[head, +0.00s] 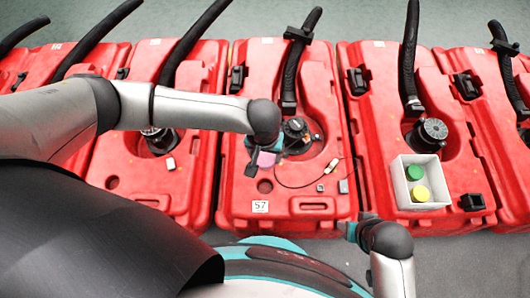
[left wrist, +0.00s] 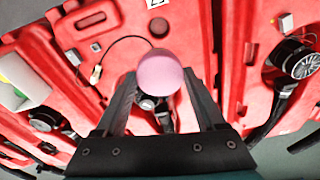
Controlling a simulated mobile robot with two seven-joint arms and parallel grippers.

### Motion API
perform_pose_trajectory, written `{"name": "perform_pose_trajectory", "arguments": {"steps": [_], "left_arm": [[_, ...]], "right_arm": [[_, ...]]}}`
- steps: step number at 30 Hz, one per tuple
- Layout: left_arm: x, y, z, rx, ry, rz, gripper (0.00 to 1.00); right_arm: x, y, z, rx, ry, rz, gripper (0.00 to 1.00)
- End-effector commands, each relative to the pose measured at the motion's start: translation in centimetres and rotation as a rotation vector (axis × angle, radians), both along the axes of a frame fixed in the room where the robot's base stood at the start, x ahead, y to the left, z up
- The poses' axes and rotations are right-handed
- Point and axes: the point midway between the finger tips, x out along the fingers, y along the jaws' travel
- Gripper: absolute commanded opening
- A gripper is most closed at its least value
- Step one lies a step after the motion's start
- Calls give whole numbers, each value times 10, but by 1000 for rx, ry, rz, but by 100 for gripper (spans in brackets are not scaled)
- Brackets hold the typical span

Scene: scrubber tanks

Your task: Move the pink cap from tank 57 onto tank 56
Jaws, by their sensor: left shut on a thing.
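My left gripper (head: 260,158) is shut on the pink cap (head: 266,159) above tank 57 (head: 285,208), whose number plate is readable. The cap is just left of that tank's black-fitted opening (head: 297,135). In the left wrist view the round pink cap (left wrist: 160,72) sits between the fingertips, partly covering the opening behind it. The neighbouring tank on the left (head: 135,183) has an opening (head: 158,140) partly hidden by my left arm. I cannot read a 56 on any tank. My right gripper (head: 349,229) is low, near tank 57's front right corner; its jaws are unclear.
A white box (head: 402,187) with a green cap (head: 414,172) and a yellow cap (head: 419,193) stands on the tank to the right. Black hoses (head: 293,65) rise behind the openings. A thin cable with a small connector (head: 333,165) lies on tank 57.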

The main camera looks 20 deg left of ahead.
Motion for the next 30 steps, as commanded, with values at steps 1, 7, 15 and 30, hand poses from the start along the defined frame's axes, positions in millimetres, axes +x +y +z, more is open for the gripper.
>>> {"name": "perform_pose_trajectory", "arguments": {"steps": [1,7,15,30], "left_arm": [[0,0,0,0,0,0,1],[0,0,0,0,0,0,1],[0,0,11,0,-1,0,1],[0,0,36,0,-1,0,1]], "right_arm": [[0,0,0,0,0,0,50],[0,0,0,0,0,0,50],[0,0,10,0,0,0,50],[0,0,30,0,0,0,50]]}}
